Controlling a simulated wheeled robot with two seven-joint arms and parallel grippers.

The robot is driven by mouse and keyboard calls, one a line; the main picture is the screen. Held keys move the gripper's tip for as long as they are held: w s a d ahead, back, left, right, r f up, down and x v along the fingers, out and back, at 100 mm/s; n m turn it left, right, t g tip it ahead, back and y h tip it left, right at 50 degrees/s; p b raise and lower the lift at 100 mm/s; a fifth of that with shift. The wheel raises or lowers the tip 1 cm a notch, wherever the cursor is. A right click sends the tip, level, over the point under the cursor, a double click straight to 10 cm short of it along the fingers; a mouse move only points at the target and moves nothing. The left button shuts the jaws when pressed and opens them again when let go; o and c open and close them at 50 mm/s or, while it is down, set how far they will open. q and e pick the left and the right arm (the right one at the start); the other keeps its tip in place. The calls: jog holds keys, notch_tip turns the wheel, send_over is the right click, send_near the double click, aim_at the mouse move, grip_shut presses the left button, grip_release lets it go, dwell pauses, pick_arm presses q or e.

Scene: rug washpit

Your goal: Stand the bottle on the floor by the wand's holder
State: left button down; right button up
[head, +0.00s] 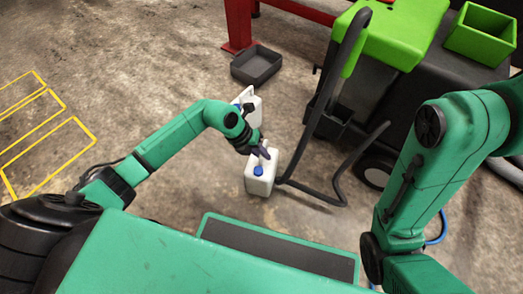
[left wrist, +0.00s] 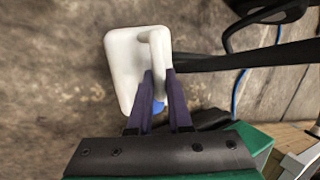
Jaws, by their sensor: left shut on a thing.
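A white bottle with a blue cap (head: 262,178) is near the middle of the head view. My left gripper (head: 264,151) is shut on its handle. In the left wrist view the purple fingers (left wrist: 160,85) close on the handle of the white bottle (left wrist: 125,65); the cap is partly hidden behind them. The bottle looks upright, at or near the floor; I cannot tell whether it touches. The wand (head: 346,65) stands in a black holder (head: 332,122) on the green and black machine, right of and behind the bottle. My right gripper is out of view.
A second white container (head: 250,108) stands behind my left wrist. A dark tray (head: 257,65) lies on the floor farther back. A black hose (head: 318,195) loops on the floor right of the bottle. Yellow floor lines (head: 45,150) are at left. Floor left of the bottle is clear.

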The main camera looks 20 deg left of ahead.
pick_arm(q)
jog(key=shift+w+r, duration=0.1)
jog(key=c, duration=0.8)
grip_release()
jog(key=shift+a, duration=0.1)
jog(key=shift+c, duration=0.2)
